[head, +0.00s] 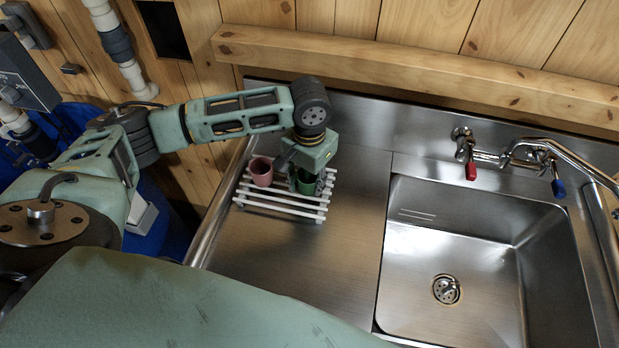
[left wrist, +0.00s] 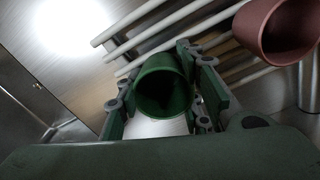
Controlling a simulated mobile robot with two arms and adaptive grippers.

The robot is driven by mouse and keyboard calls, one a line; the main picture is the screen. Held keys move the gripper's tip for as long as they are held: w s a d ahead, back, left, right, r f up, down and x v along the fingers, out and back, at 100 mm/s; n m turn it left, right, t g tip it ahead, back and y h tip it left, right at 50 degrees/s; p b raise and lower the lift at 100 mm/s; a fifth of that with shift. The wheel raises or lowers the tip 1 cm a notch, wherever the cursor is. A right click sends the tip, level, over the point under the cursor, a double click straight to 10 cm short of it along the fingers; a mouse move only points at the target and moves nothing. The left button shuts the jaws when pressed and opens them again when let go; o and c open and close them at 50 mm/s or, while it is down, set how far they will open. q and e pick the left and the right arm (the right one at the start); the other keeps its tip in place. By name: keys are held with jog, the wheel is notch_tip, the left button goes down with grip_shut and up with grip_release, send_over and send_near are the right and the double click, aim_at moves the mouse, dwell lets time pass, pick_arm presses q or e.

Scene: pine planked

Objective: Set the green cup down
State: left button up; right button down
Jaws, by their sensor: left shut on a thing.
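The green cup (head: 307,181) is at the white slatted rack on the steel counter, at the rack's right part. My left gripper (head: 304,176) is above the rack and shut on the cup. In the left wrist view the green cup (left wrist: 162,88) sits upright between the two fingers (left wrist: 162,92), its opening facing the camera. The rack (head: 284,207) has white bars, which also show behind the cup in the left wrist view (left wrist: 160,33). I cannot tell whether the cup's base touches the bars. My right gripper is not in view.
A pink cup (head: 261,171) stands on the rack just left of the green cup. A steel sink (head: 455,240) lies to the right, with a tap (head: 515,155) behind it. The counter (head: 290,262) in front of the rack is clear. A wooden ledge (head: 420,75) runs behind.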

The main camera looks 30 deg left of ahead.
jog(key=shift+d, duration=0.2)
pick_arm(q)
jog(key=shift+f, duration=0.1)
jog(key=o, duration=0.9)
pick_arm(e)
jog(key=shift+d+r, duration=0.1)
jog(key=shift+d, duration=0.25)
pick_arm(q)
notch_tip(320, 180, up, 12)
jog(key=b, duration=0.2)
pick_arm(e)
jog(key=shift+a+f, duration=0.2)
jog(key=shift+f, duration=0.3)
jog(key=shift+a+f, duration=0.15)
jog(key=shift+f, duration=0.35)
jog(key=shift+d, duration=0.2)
